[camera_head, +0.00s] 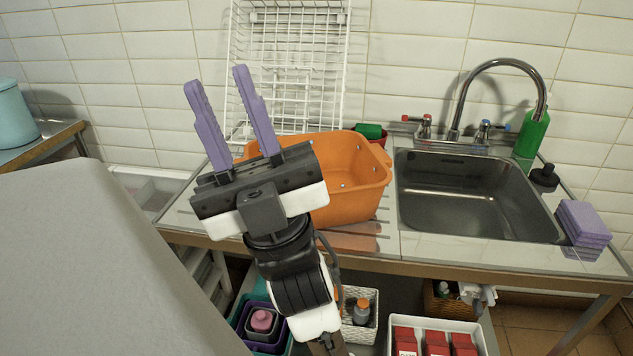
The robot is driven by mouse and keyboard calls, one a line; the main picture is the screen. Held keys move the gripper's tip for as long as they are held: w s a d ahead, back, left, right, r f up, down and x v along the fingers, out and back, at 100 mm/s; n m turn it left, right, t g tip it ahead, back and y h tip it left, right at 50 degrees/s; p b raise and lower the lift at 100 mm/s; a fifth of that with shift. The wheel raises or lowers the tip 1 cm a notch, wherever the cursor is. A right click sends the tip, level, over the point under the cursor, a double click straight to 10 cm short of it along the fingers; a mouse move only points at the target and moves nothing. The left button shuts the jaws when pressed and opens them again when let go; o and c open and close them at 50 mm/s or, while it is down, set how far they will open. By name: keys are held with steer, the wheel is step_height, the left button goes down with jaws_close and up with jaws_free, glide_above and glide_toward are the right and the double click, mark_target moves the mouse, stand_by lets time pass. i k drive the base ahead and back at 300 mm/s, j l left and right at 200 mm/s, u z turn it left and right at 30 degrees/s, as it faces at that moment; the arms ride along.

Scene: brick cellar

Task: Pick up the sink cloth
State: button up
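A folded purple cloth (583,226) lies in a small stack at the right front corner of the sink counter, beside the basin. It looks like the sink cloth. My gripper (217,79) has two purple fingers pointing up, spread apart with nothing between them. It is at the left in front of the orange tub, well away from the cloth. The sink basin (470,200) lies between the tub and the cloth and looks empty.
An orange tub (362,178) stands on the drainboard, with a white wire rack (290,50) behind it. A tall curved faucet (505,63), a green bottle (533,134) and a black stopper (545,178) stand around the sink. Bins fill the shelf below.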

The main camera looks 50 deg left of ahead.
mark_target(583, 224)
steer(key=i+l+u, duration=0.3)
steer(key=i+l, duration=0.2)
steer(key=l, duration=0.15)
steer(key=i+l+u, duration=0.3)
steer(key=i+l, duration=0.15)
steer(key=l, duration=0.3)
